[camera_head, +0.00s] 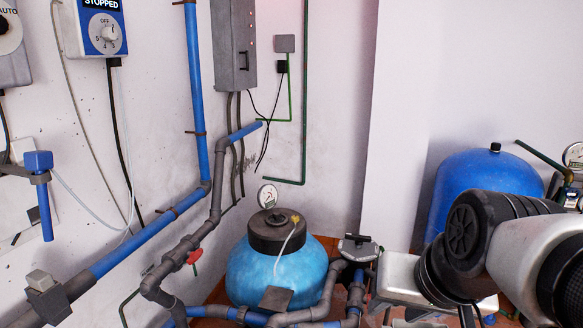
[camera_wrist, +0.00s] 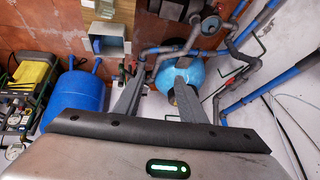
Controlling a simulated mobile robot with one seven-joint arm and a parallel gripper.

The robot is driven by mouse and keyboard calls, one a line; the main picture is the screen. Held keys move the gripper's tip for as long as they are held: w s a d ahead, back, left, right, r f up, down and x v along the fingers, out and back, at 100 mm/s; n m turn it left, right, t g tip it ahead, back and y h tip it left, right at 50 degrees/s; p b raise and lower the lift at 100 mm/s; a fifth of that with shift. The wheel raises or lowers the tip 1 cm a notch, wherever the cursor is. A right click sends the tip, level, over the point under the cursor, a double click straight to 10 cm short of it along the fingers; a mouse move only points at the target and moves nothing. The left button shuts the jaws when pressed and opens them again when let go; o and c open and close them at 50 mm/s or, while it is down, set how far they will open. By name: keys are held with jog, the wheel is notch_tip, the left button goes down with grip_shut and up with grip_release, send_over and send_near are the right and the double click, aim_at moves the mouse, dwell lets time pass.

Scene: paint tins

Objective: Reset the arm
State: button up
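My gripper (camera_wrist: 158,75) shows in the wrist view with its two grey fingers apart and nothing between them. Its fingers point toward the light blue tank (camera_wrist: 188,72), which looks farther off. In the head view my white and black arm is folded at the lower right, and my fingers cannot be seen there. The light blue tank (camera_head: 275,270) with a black cap stands at the lower middle of the head view.
A dark blue tank (camera_head: 480,190) stands behind my arm; it also shows in the wrist view (camera_wrist: 75,100). Blue and grey pipes (camera_head: 150,228) run along the left wall. A control box (camera_head: 93,28) and a grey box (camera_head: 233,45) hang above. A yellow item (camera_wrist: 30,73) lies at left.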

jog(key=s+a+r+n+p, duration=0.1)
jog(key=s+a+n+p, duration=0.15)
jog(key=s, duration=0.25)
notch_tip(320, 180, up, 13)
jog(key=p, duration=1.1)
jog(key=shift+w+f+g+h+p, duration=0.15)
jog(key=shift+w+g+h+p, duration=0.15)
jog(key=shift+w+g+p, duration=0.1)
jog(key=shift+s+d, duration=0.1)
